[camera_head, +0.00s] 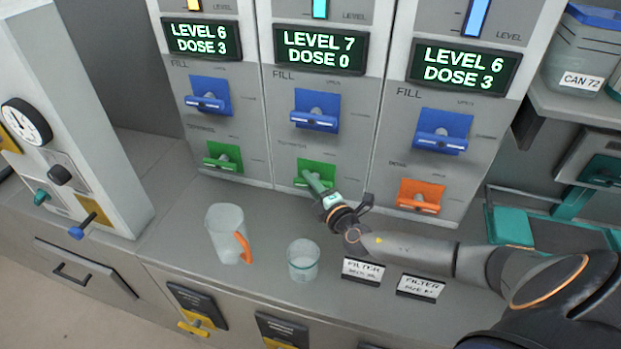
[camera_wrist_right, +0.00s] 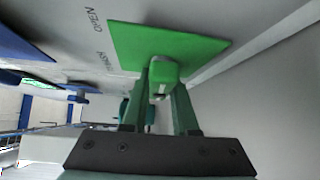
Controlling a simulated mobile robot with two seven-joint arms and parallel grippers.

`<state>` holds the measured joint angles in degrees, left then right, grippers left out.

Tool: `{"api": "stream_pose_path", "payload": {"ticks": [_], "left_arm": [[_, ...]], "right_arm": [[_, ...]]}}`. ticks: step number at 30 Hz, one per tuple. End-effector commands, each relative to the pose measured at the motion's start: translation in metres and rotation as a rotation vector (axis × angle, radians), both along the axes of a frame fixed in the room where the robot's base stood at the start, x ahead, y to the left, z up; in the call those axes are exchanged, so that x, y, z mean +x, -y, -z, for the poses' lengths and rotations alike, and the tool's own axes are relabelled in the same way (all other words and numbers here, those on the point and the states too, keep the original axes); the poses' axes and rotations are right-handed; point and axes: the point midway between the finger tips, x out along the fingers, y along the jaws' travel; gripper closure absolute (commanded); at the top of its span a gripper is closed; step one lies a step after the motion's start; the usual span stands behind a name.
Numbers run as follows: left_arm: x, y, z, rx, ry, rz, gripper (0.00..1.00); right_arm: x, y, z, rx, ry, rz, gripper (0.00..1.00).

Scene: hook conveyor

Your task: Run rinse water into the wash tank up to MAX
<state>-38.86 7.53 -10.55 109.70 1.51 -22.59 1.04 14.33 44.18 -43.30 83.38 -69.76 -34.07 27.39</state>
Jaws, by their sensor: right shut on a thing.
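Three tank columns stand side by side; none is legibly named as the wash tank. The middle column's display (camera_head: 319,50) reads LEVEL 7, DOSE 0. Its level gauge (camera_head: 319,9) shows light blue, cut off at the top, and no MAX mark is in view. Below are a blue FILL lever (camera_head: 315,122) and a green lever (camera_head: 302,182). My right gripper (camera_head: 318,184) is shut on the green lever, whose knob shows between the fingers in the wrist view (camera_wrist_right: 163,72). The left display (camera_head: 202,39) and right display (camera_head: 464,67) both read LEVEL 6, DOSE 3. My left gripper is out of view.
A jug (camera_head: 224,232) with an orange handle and a clear cup (camera_head: 303,260) stand on the counter left of my right arm. Two filter signs (camera_head: 363,271) stand below the arm. A gauge post (camera_head: 70,110) stands at left; a container marked CAN 72 (camera_head: 583,55) sits on a shelf.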

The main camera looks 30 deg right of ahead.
Motion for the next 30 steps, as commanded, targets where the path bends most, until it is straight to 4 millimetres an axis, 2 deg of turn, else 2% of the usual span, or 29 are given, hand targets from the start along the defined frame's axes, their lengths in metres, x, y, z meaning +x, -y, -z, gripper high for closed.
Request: {"api": "stream_pose_path", "payload": {"ticks": [1,7,30], "left_arm": [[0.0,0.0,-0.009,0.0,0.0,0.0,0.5],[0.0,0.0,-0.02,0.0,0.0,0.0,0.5],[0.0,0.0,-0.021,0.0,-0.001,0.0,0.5]], "right_arm": [[0.0,0.0,-0.004,-0.015,-0.023,0.0,1.0],[0.0,0.0,-0.002,-0.108,-0.133,0.0,1.0],[-0.001,0.001,0.003,-0.429,-0.502,0.001,1.0]]}}
